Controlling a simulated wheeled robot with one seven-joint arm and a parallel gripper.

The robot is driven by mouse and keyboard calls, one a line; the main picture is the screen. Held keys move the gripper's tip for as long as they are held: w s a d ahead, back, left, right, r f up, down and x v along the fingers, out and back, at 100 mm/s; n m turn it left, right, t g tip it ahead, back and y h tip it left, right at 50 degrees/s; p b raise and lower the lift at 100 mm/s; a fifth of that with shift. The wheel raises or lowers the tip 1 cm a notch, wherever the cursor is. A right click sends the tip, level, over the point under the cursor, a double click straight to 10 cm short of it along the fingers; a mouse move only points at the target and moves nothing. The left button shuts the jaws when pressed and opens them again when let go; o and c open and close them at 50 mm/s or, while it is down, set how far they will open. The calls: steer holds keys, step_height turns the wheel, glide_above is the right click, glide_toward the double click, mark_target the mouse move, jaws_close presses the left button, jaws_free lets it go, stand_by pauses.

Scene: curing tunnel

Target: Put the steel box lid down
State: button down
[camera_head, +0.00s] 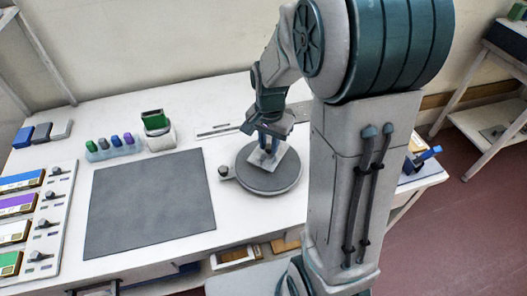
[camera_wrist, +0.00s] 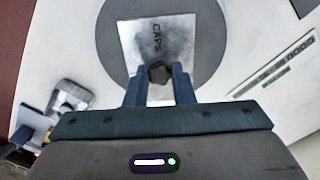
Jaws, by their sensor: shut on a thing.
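The steel box lid (camera_wrist: 185,38) is a square bright plate marked CAPS with a small dark knob (camera_wrist: 159,73). My gripper (camera_wrist: 160,82) is shut on that knob. In the head view my gripper (camera_head: 269,143) points down over the grey round turntable (camera_head: 268,185), with the lid (camera_head: 259,163) below its fingers. The lid overlaps the turntable disc (camera_wrist: 112,35) in the wrist view too. I cannot tell whether the lid touches the disc or hangs just above it.
A dark mat (camera_head: 150,200) lies bare left of the turntable. Behind it stand a rack of coloured pegs (camera_head: 115,148) and a white holder with a green block (camera_head: 157,132). A flat plate marked GOOD (camera_wrist: 275,68) lies beside the disc. Coloured panels (camera_head: 20,215) line the far left.

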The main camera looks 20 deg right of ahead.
mark_target(268, 154)
steer(key=shift+a+f, duration=0.1)
steer(key=shift+f, duration=1.95)
steer(key=shift+f, duration=0.1)
steer(key=shift+f, duration=0.15)
steer(key=c, duration=1.2)
jaws_free()
steer(key=shift+c, duration=0.2)
steer(key=shift+r, duration=0.2)
